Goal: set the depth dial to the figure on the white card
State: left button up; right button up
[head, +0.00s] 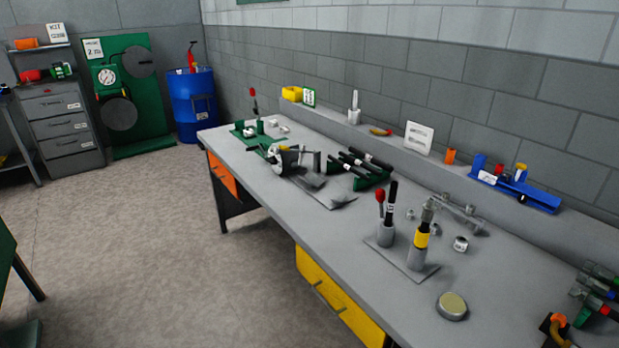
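A white card (419,137) with lines of print leans on the ledge at the back of the bench; its figure is too small to read. I cannot tell for sure which part is the depth dial. A grey upright tool with a yellow band (421,240) stands on a plate near the middle right of the bench. A round white and black device (289,157) sits farther along the bench, partly over a grey mat. Neither of my grippers is in view.
Several black-handled tools (365,163) lie in a green rack. A red-topped holder (380,197), a round tin (452,305) and a blue rack (520,188) are also on the bench side. A blue barrel (193,103) stands at the back.

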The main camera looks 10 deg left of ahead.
aim_at(272, 161)
jog(key=j+z, duration=0.1)
jog(key=z, duration=0.35)
jog(key=i+j+z, duration=0.1)
jog(key=j+z, duration=0.5)
jog(key=j, duration=0.25)
jog(key=j+z, duration=0.25)
jog(key=j, duration=2.45)
jog(key=z, duration=0.05)
